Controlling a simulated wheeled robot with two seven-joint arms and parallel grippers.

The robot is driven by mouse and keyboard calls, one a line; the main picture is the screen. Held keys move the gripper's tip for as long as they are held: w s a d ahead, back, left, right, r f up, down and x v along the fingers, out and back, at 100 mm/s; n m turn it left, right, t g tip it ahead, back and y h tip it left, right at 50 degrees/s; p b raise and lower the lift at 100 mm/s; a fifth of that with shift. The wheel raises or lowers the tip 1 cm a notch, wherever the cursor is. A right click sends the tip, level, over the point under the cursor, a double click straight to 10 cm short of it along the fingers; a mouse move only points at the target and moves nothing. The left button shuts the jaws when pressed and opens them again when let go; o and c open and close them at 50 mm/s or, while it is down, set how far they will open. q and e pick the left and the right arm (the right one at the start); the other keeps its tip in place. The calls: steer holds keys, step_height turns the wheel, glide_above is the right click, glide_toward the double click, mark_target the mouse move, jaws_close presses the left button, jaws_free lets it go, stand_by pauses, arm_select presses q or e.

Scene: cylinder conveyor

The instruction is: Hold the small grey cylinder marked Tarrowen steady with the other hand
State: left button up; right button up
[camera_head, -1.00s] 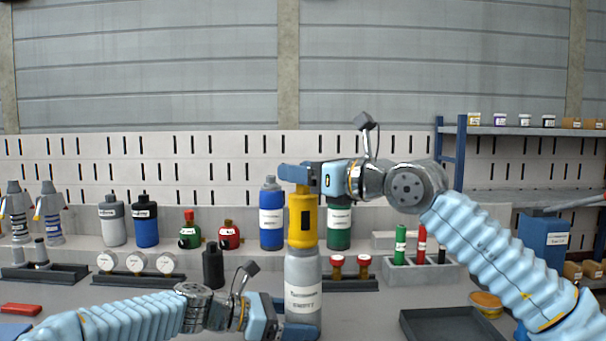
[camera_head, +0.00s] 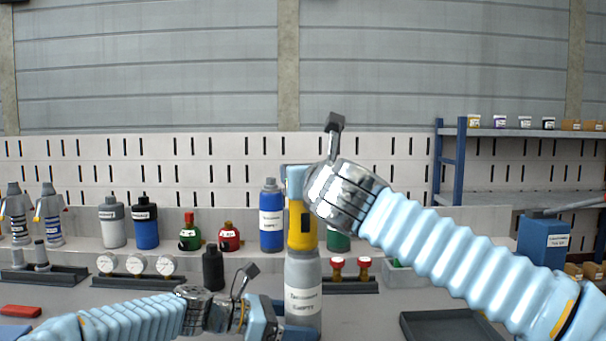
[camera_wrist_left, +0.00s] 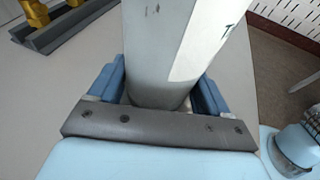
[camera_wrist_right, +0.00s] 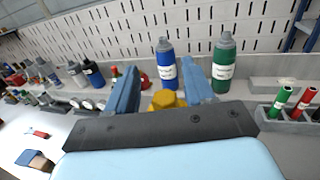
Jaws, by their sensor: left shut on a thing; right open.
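The grey cylinder (camera_head: 303,284) stands upright at the front middle of the bench, with a white label whose lettering is too small to read surely. My left gripper (camera_head: 283,318) is shut on its lower part; the left wrist view shows the grey body (camera_wrist_left: 172,50) between the blue fingers (camera_wrist_left: 158,95). A yellow fitting (camera_head: 303,225) sits upright on top of the cylinder. My right gripper (camera_wrist_right: 160,85) is open, with the yellow top (camera_wrist_right: 167,99) between its fingers. In the head view my right wrist hides most of that gripper.
A blue bottle (camera_head: 271,230) and a partly hidden green bottle (camera_head: 339,241) stand behind. A small black bottle (camera_head: 213,267) is left of the cylinder. An empty dark tray (camera_head: 450,326) lies at the right. Red-topped valves (camera_head: 337,264) stand in a rack behind.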

mark_target(303, 215)
steer(key=shift+s+a+m+h, duration=0.1)
steer(key=shift+a+m+h, duration=0.1)
steer(key=shift+m+h, duration=0.55)
steer(key=shift+d+m+t+h, duration=0.25)
steer(key=shift+m+h, duration=0.2)
steer(key=shift+h, duration=0.6)
steer(key=m+h, duration=0.1)
steer(key=h, duration=0.1)
steer(key=m+h, duration=0.2)
steer(key=h, duration=0.1)
steer(key=shift+a, duration=0.4)
steer(key=m+g+h, duration=0.1)
steer(key=h, duration=0.1)
steer(key=m+g+h, duration=0.1)
steer(key=m+h, duration=0.1)
steer(key=shift+d, duration=0.35)
steer(key=shift+f, duration=1.3)
